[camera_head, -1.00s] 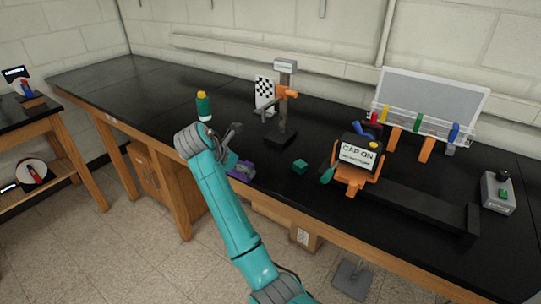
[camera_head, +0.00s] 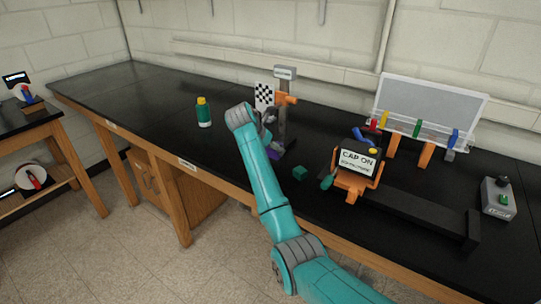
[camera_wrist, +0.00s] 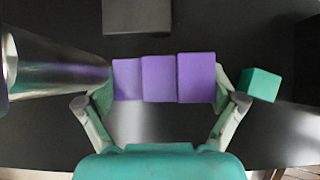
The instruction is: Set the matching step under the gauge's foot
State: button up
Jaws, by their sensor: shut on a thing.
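My gripper (camera_wrist: 163,86) is shut on a purple stepped block (camera_wrist: 160,79), with one finger at each end; the block's steps rise toward the right in the wrist view. In the head view, the purple block (camera_head: 275,155) shows partly behind my arm, at the near side of the gauge stand (camera_head: 284,118). The stand has a dark upright post and an orange arm (camera_head: 286,99). My arm hides part of its base, and I cannot make out the foot. A dark grey block (camera_wrist: 136,16) lies beyond the purple block in the wrist view, clear of it.
A green cube (camera_head: 300,173) sits right of the gripper. A green bottle with a yellow cap (camera_head: 204,113) stands to the left. The "CAP ON" device (camera_head: 357,160) stands to the right.

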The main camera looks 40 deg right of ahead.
jog(key=shift+w+d, duration=0.1)
jog(key=shift+d, duration=0.3)
jog(key=shift+f, duration=1.7)
jog(key=shift+f, duration=0.1)
jog(key=o, duration=1)
jog(key=shift+a, duration=0.1)
jog(key=v, duration=1.2)
